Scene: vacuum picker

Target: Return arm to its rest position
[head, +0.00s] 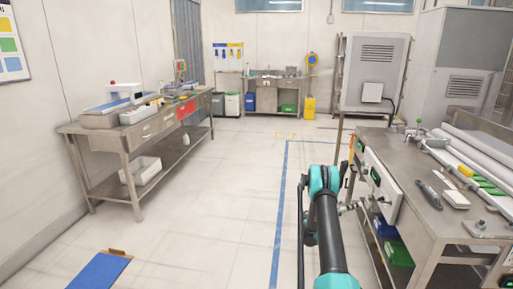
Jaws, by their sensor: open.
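My arm (328,235) reaches forward from the bottom edge, a dark link with teal joints. Its far teal joint (323,179) is beside the left end of the steel workbench at the right. Another dark part of my arm hangs down at the left of that link. No held object shows.
The right workbench (425,190) carries rolls and tools, with blue and green bins (397,252) below. A long steel bench (150,128) stands along the left wall. A blue mat (98,272) lies at lower left. The floor between is clear, with a blue line (280,215).

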